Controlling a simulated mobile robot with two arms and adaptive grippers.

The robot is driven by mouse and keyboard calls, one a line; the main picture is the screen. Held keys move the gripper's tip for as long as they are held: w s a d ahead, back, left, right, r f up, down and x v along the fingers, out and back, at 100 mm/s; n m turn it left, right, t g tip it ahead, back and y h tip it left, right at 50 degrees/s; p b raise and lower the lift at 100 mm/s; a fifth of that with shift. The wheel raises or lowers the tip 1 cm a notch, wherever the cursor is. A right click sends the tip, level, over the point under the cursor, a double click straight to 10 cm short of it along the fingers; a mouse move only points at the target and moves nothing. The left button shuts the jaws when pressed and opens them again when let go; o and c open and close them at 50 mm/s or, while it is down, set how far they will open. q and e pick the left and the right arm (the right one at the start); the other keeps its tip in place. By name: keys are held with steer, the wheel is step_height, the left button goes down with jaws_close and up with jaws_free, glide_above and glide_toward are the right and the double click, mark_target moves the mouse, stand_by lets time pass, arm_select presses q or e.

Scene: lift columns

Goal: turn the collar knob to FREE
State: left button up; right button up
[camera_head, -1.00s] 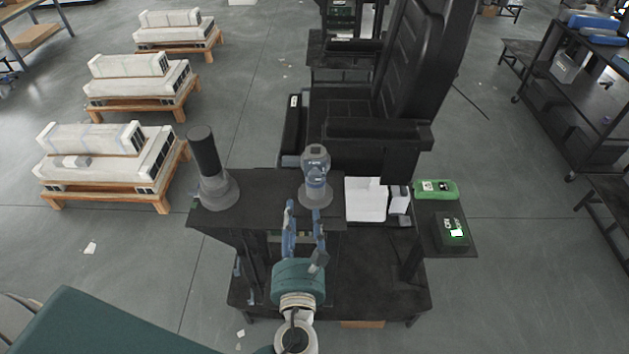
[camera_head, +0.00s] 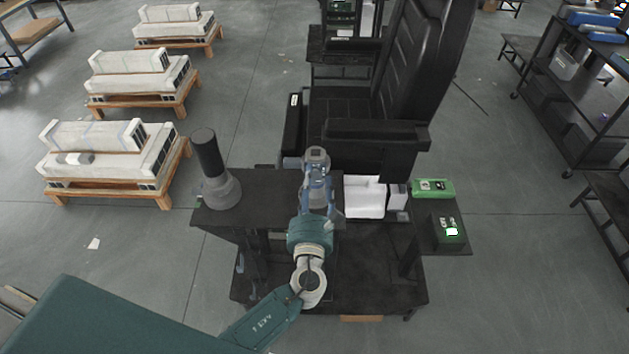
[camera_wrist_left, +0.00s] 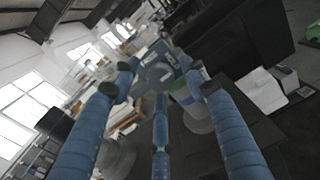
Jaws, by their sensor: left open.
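A short grey and blue lift column (camera_head: 317,158) stands on the black bench. In the left wrist view its collar carries a round grey knob (camera_wrist_left: 159,72). My left gripper (camera_head: 317,188) is at the near side of this column, and its blue fingers reach up to it. In the left wrist view the gripper (camera_wrist_left: 157,88) is open, with fingertips spread on both sides of the knob and a third finger below. I cannot tell whether any finger touches it. The knob's markings are too small to read. My right gripper is not in view.
A second column (camera_head: 208,155) with a black post and grey base stands on the left of the bench (camera_head: 262,190). A large black seat (camera_head: 400,80) stands behind.

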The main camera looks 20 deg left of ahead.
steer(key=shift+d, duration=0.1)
arm_select(q)
jaws_close()
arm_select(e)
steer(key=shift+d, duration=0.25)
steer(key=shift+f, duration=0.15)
arm_select(q)
steer(key=shift+f+n+b, duration=0.25)
steer(key=shift+n+b, duration=0.75)
steer(key=shift+b, duration=0.15)
steer(key=n+b, duration=0.7)
steer(key=n, duration=0.1)
steer(key=shift+b, duration=0.4)
steer(key=n+b, duration=0.3)
steer(key=n, duration=0.1)
steer(key=shift+n+b, duration=0.3)
steer(key=shift+b, duration=0.1)
steer(key=shift+r+n+y+b, duration=0.1)
steer(key=shift+n+y+b, duration=0.05)
steer(key=shift+n+b, duration=0.65)
steer(key=shift+r+n+y+b, duration=0.15)
steer(key=shift+n+b, duration=0.3)
steer(key=shift+n, duration=0.65)
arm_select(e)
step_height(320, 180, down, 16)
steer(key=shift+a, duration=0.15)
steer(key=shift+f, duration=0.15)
